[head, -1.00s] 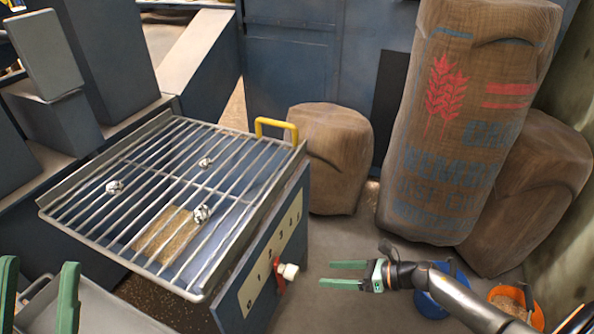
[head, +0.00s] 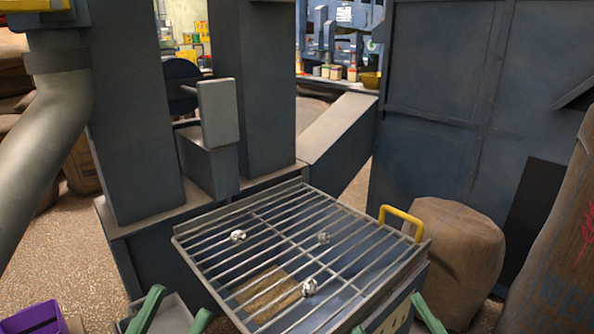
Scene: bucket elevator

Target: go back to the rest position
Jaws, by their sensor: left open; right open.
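My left gripper (head: 180,302) is at the bottom edge, left of the metal grate (head: 240,262). Its two green fingers are apart with nothing between them. My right gripper (head: 388,314) is at the bottom edge by the front right of the grate. One green finger shows clearly, and only a tip of the other. It is open, and I see nothing held in it. The rest of both arms is out of view.
Three crumpled silvery lumps (head: 309,287) lie at the grate, over a hopper with some grain. A yellow handle (head: 401,217) stands at its right corner. Full sacks (head: 455,255) stand at the right. A purple container (head: 35,318) is at the lower left. Blue machine columns rise behind.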

